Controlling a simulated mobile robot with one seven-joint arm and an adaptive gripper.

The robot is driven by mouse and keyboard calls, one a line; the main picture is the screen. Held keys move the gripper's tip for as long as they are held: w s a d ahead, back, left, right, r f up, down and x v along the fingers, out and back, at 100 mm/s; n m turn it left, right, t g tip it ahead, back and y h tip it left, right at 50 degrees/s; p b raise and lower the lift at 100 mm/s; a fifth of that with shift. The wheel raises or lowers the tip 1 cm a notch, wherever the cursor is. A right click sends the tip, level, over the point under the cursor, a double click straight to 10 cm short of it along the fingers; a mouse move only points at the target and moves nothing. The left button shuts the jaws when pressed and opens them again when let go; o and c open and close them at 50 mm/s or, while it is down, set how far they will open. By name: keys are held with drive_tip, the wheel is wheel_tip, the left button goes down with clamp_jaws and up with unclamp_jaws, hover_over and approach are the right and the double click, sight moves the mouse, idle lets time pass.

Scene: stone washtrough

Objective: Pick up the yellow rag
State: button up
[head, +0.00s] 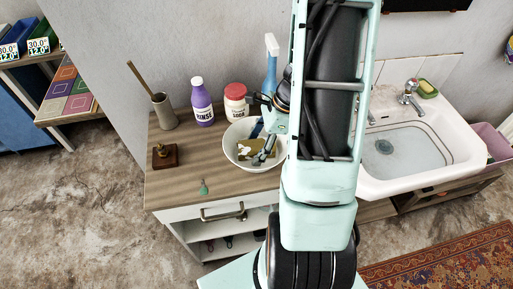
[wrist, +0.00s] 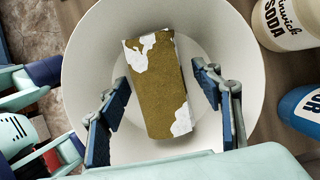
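A mustard-yellow piece with white patches, which appears to be the rag (wrist: 158,92), lies in a white bowl (wrist: 78,75). It looks like a flat, folded rectangle, slightly tilted in the wrist view. In the head view the rag (head: 245,147) is partly covered by my gripper, and the bowl (head: 229,152) stands on the wooden counter. My gripper (wrist: 161,76) is open, with one blue-padded finger on each side of the rag and gaps between pads and rag. In the head view my gripper (head: 265,152) reaches down into the bowl.
A soda jar (head: 236,102) and a blue spray bottle (head: 271,65) stand close behind the bowl. A purple rinse bottle (head: 201,104), a pot with a stick (head: 164,112) and a brown block (head: 165,156) are to the left. A sink (head: 415,150) is at the right.

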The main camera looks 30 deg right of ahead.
drive_tip(key=c, duration=1.2)
